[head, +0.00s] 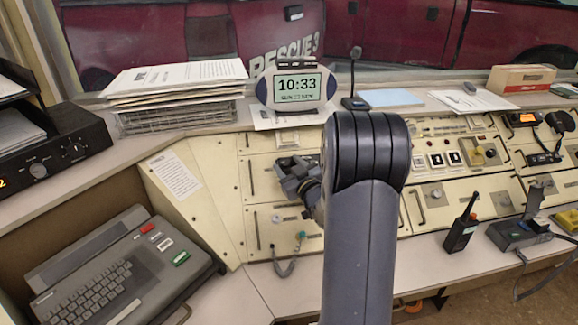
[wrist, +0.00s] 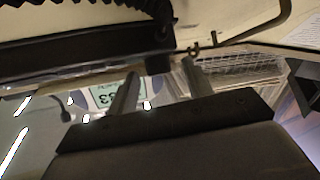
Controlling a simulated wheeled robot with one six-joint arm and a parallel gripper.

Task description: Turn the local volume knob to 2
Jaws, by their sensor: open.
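My gripper (head: 296,178) is open and empty in the head view, in front of the cream console panels (head: 262,182), just left of my large grey arm link. Its fingers (wrist: 160,85) also show in the wrist view, apart, with nothing held between them. No label for the local volume knob is readable in either view, so I cannot tell which control it is. Small controls show on the panel below my gripper, among them a silver one (head: 277,218) and a green-tipped one (head: 301,235). My arm hides part of the panels behind it.
A digital clock (head: 298,87) and a paper stack (head: 175,85) stand on the ledge above. A black unit with knobs (head: 55,155) is at far left, a keyboard terminal (head: 110,265) below it. A handheld radio (head: 461,232) stands at right. The desk front is mostly clear.

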